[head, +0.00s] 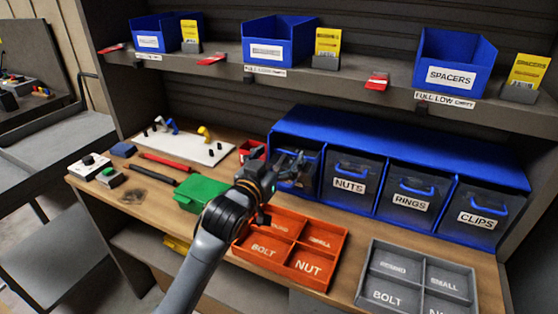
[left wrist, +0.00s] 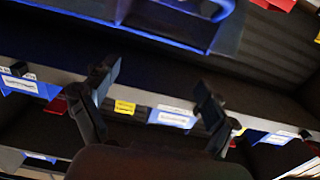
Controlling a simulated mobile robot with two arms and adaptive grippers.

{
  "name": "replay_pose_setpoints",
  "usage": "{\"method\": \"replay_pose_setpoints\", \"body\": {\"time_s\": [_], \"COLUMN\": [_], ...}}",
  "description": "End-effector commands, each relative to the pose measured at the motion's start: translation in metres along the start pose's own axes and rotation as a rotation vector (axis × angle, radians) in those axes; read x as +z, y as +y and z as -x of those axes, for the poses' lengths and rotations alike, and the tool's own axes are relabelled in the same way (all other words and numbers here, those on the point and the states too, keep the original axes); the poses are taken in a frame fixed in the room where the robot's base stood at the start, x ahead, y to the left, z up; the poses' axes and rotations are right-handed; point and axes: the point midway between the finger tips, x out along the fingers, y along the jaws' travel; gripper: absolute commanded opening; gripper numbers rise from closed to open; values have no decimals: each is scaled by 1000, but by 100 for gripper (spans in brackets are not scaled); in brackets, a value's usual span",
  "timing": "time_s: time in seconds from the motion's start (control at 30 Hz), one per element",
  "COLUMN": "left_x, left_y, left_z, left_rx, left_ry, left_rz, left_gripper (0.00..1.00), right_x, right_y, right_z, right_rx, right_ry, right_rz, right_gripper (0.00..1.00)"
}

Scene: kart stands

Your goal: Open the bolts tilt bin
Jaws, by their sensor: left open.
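A blue tilt-bin cabinet (head: 400,143) stands at the back of the bench, with a row of dark clear-fronted bins. The leftmost bin (head: 309,158) is partly hidden behind my left gripper (head: 290,164), and its label cannot be read. The other bins read NUTS (head: 349,186), RINGS and CLIPS. My left gripper is open and empty, right in front of the leftmost bin; contact cannot be made out. In the left wrist view the two fingers (left wrist: 157,86) are spread apart, and a blue handle (left wrist: 228,8) of a bin shows at the top edge. My right gripper is not in view.
An orange divided tray (head: 340,254) and a grey divided tray (head: 367,290) lie in front of the cabinet. A green box (head: 200,193) and a white board (head: 188,148) lie to the left. Blue open bins, one marked SPACERS (head: 453,65), stand on the shelf above.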

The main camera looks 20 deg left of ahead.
Motion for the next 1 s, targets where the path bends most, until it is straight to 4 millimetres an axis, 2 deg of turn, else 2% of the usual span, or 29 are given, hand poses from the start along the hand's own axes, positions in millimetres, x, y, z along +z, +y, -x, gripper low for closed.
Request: {"method": "replay_pose_setpoints", "body": {"time_s": [0.03, 0.2, 0.37, 0.47, 0.57, 0.63, 1.0], "left_x": [6, 35, 52, 57, 58, 58, 64], "left_y": [3, 14, 13, 11, 11, 11, 11], "left_z": [6, 51, 91, 103, 99, 90, 25], "left_rx": [5, 19, 5, -3, -4, -4, -3], "left_ry": [-9, -53, -84, -93, -94, -93, -94], "left_rz": [8, 22, 15, 5, 1, 1, 0], "left_gripper": [67, 32, 0, 0, 0, 0, 0], "right_x": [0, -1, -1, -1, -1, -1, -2], "right_y": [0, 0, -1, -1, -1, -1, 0], "right_z": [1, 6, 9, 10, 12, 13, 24], "right_rx": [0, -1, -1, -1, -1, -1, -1], "right_ry": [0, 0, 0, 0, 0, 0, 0], "right_rz": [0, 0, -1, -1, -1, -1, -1], "right_gripper": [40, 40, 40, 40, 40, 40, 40]}}
